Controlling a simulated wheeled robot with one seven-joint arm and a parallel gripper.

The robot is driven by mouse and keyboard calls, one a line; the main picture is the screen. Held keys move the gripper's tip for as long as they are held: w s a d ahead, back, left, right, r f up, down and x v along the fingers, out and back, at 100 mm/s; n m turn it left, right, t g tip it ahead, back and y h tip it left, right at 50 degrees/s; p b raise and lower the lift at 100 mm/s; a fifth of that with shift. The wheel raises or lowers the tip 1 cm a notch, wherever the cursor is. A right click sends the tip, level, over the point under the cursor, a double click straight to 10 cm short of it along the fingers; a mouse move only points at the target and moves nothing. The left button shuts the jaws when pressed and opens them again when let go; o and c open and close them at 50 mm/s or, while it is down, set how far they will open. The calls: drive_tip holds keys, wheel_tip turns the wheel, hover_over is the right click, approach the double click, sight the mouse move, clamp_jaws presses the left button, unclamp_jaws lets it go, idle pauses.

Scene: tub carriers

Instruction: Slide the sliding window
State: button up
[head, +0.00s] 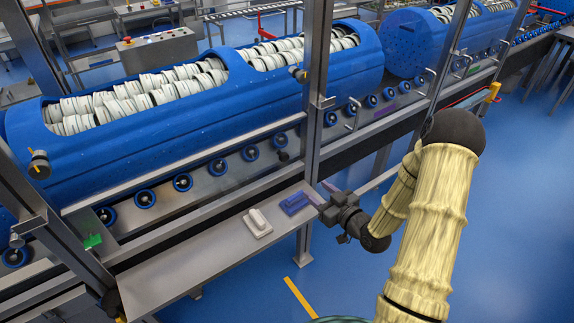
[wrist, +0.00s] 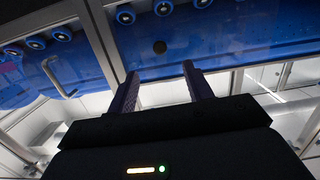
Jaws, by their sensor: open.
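The sliding window is hard to make out; a clear pane seems to stand between the metal posts in front of the near blue tub carrier (head: 200,105). My gripper (head: 319,194) is beside the middle post, in front of the shelf's right end. In the wrist view my gripper (wrist: 159,72) has its two fingers spread apart with nothing between them.
A metal post (head: 314,100) stands close to my gripper. The grey shelf (head: 185,255) bears a white item (head: 257,223) and a blue item (head: 294,203). C-shaped handles (head: 352,115) line the frame to the right. Blue floor (head: 530,200) is open at the right.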

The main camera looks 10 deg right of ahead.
sight(286, 158)
drive_tip(key=shift+s+d+t+y, duration=0.15)
drive_tip(key=shift+d+t+y, duration=0.15)
drive_tip(key=shift+t, duration=0.3)
drive_tip(key=p+x, duration=0.2)
drive_tip(key=x, duration=1.5)
drive_tip(key=shift+w+a+r, duration=0.1)
drive_tip(key=shift+w+r, duration=0.05)
drive_tip(key=shift+w, duration=0.1)
clamp_jaws()
